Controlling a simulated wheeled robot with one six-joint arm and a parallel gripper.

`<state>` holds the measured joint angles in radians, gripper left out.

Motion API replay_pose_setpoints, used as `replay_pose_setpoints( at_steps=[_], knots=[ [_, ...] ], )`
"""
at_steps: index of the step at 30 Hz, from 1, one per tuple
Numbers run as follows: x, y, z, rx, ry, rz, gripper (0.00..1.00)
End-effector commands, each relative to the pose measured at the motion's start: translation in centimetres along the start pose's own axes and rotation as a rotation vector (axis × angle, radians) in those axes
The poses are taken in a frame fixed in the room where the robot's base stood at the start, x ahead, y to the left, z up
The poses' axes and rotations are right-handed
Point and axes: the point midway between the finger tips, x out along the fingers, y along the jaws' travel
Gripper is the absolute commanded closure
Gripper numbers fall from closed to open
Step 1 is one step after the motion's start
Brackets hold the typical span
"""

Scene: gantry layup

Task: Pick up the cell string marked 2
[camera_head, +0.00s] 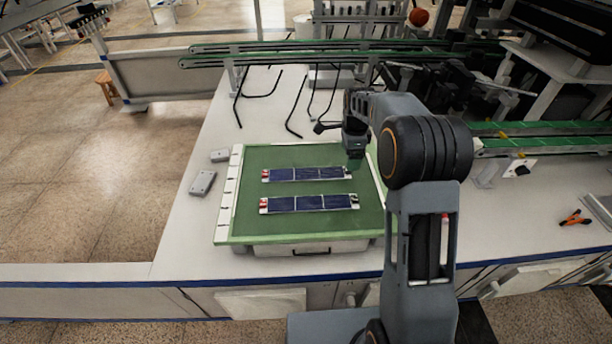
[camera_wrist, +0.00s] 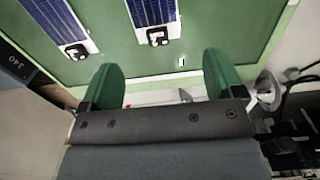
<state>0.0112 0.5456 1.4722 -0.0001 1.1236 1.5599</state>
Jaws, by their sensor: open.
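Two dark blue cell strings lie side by side on a green-topped tray (camera_head: 290,233) in the head view. The rear cell string (camera_head: 305,174) and the front cell string (camera_head: 310,203) each have a red mark at the left end and pale end pieces. The number on either one is too small to read, so I cannot tell which is marked 2. My gripper (camera_head: 355,163) is above the tray, near the right end of the rear string. In the wrist view its green fingers (camera_wrist: 160,65) are open and empty, with the ends of both strings (camera_wrist: 150,12) beyond them.
Two small grey boxes (camera_head: 203,183) lie left of the tray. Black curved rods (camera_head: 295,110) stand behind it, near a green conveyor rail (camera_head: 320,52). Orange-handled pliers (camera_head: 574,218) lie far right.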

Motion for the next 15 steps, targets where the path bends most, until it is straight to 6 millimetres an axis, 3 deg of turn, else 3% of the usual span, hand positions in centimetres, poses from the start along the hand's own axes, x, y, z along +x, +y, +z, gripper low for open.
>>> replay_pose_setpoints(
  at_steps=[7, 15],
  knots=[
    [1.2, 0.1, 0.1, -0.001, 0.0, 0.002, 0.13],
    [4.7, 0.3, 0.2, 0.0, 0.0, 0.003, 0.13]
  ],
)
